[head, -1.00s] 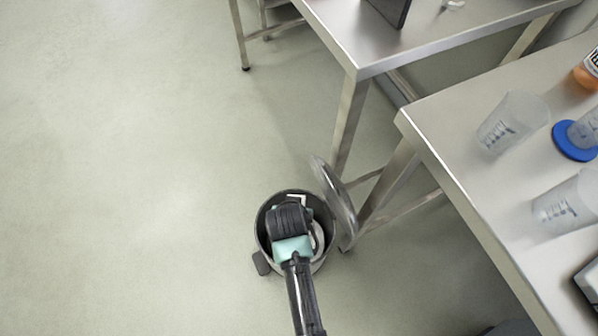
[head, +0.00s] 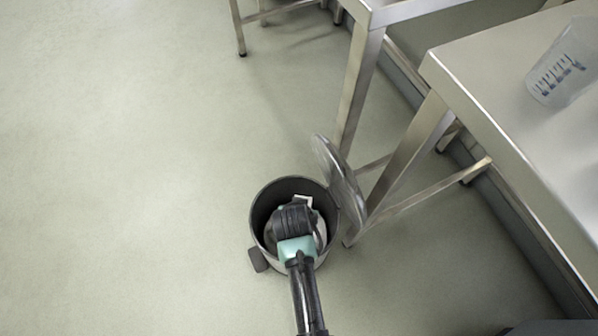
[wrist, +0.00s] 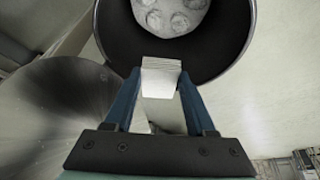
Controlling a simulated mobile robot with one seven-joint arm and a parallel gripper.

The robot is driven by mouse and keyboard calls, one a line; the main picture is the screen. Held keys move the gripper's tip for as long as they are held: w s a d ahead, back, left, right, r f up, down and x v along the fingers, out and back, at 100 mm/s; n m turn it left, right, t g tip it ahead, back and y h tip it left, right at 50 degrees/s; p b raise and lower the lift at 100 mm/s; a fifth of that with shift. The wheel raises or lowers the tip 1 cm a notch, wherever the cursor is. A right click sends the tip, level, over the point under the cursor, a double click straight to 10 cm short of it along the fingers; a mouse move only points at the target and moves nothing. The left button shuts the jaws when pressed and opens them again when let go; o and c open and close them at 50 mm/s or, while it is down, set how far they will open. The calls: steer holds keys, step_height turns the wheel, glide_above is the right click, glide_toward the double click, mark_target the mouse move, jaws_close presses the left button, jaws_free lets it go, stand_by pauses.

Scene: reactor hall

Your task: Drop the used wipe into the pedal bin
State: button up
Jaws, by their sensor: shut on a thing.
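The pedal bin (head: 259,215) stands on the floor, a round dark-walled bin with its metal lid (head: 338,178) raised at its right. My gripper (wrist: 161,76) is over the bin's open mouth. Its blue fingers are shut on the used wipe (wrist: 162,92), a white folded piece that sticks out past the fingertips. In the wrist view, the bin's dark inner wall (wrist: 228,40) lies beyond the wipe, with several pale crumpled pieces (wrist: 176,18) at the bottom. In the head view my wrist hides much of the bin's inside; a white bit of the wipe (head: 304,200) shows above it.
The bin's pedal (head: 258,260) is at its left front. Steel table legs (head: 405,165) stand close to the right of the lid. A steel table (head: 500,110) at the right carries a clear beaker (head: 562,65). The floor at the left is clear.

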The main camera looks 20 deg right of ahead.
steer(key=shift+f, duration=0.3)
steer(key=o, duration=1.3)
steer(key=p+v, duration=0.6)
steer(key=v, duration=0.7)
steer(key=shift+s, duration=0.1)
steer(key=shift+f, duration=0.1)
